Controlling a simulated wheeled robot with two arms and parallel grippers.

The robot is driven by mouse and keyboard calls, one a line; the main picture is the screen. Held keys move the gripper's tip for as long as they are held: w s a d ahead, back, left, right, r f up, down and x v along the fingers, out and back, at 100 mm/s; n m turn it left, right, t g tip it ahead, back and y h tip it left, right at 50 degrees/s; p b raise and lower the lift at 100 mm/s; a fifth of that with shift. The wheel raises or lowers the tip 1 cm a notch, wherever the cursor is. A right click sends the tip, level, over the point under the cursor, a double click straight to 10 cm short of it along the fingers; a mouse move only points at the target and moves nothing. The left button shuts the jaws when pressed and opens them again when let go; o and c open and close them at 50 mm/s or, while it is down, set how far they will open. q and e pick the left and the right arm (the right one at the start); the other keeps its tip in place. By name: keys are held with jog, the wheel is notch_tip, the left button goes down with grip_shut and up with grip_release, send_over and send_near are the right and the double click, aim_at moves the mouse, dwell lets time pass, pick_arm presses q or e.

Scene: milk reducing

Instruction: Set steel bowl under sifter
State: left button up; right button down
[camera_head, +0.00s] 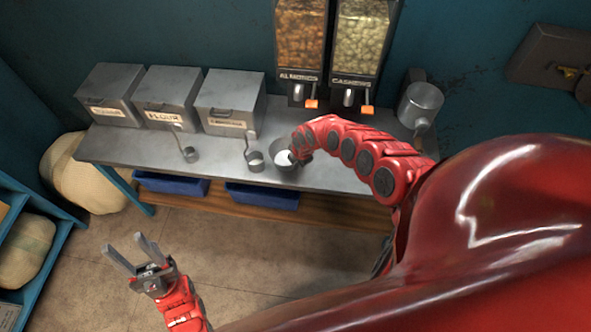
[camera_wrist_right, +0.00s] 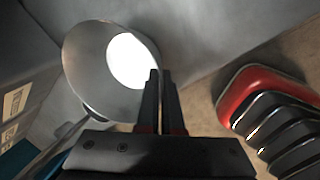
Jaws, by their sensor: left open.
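The steel bowl (camera_head: 283,172) with white contents is at the front of the metal counter, by my right gripper (camera_head: 299,156). In the right wrist view the bowl (camera_wrist_right: 88,60) is large, and my right gripper (camera_wrist_right: 161,76) has its two fingers nearly together at the rim, apparently pinching it. I cannot tell whether the bowl touches the counter. A steel cylinder with a handle, likely the sifter (camera_head: 421,104), is at the counter's right end, behind my right arm. My left gripper (camera_head: 127,250) is open and empty above the floor, away from the counter.
Small scoops (camera_head: 190,154) (camera_head: 255,162) lie on the counter (camera_head: 222,150), left of the bowl. Labelled metal bins (camera_head: 170,97) stand at the back left. Two dispensers (camera_head: 330,45) hang behind the bowl. Blue crates (camera_head: 262,196) sit underneath. My right arm covers the counter's right part.

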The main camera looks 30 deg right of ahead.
jog(key=shift+f+b, duration=0.4)
jog(key=shift+f, duration=0.85)
jog(key=shift+f, duration=0.2)
jog(key=c, duration=1.1)
grip_release()
jog(key=shift+r, duration=0.1)
